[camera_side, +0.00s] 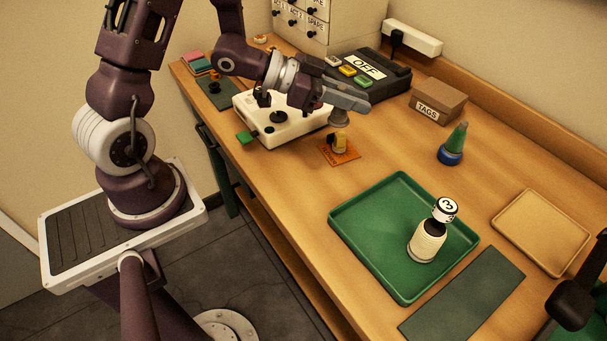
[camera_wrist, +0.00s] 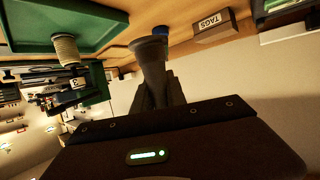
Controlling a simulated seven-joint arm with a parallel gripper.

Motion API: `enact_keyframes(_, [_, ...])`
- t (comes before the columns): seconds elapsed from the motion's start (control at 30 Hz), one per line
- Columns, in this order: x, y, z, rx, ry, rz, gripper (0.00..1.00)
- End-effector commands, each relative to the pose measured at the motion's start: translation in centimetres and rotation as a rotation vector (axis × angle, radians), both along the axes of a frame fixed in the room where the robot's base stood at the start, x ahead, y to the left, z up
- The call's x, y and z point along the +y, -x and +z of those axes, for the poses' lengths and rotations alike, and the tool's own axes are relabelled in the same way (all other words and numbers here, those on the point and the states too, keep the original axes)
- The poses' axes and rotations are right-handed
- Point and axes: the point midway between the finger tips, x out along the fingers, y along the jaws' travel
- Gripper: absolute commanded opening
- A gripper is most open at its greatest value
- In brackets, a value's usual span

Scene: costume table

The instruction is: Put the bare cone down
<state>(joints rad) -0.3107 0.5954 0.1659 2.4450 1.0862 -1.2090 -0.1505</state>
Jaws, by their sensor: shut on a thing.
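My gripper (camera_side: 343,103) is shut on a bare grey cone (camera_side: 338,118), wider end down, above the orange mat (camera_side: 348,157). In the wrist view the grey cone (camera_wrist: 151,62) stands out from between my fingers (camera_wrist: 157,92). A small yellow piece (camera_side: 341,144) with a dark part stands on the mat under the cone. I cannot tell whether the cone touches it. A green cone on a blue base (camera_side: 451,156) stands apart to the right. Its blue base (camera_wrist: 160,30) shows just beyond the held cone in the wrist view.
A green tray (camera_side: 366,213) holds a cream spool (camera_side: 428,243) with a white-and-black cap marked 3. A white control box (camera_side: 294,128) stands left of my gripper. The TAGS box (camera_side: 437,103), a tan tray (camera_side: 541,232) and a dark green mat (camera_side: 462,293) lie around. Bare wood shows between them.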

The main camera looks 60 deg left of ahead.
Motion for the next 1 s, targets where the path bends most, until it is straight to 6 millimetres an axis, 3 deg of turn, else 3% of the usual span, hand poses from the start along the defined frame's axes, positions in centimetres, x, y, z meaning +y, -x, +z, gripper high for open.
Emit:
enact_keyframes(0.13, [-0.1, 6.0, -0.7, -0.004, -0.001, -0.208, 0.00])
enact_keyframes(0.3, [-0.4, 9.2, -1.0, -0.002, -0.003, -0.310, 0.00])
enact_keyframes(0.5, [-0.5, 9.6, -5.3, 0.001, -0.002, -0.321, 0.00])
enact_keyframes(0.77, [-0.5, 9.5, -9.7, -0.003, -0.006, -0.320, 0.00])
enact_keyframes(1.0, [-0.5, 9.4, -10.3, -0.007, -0.009, -0.319, 0.00])
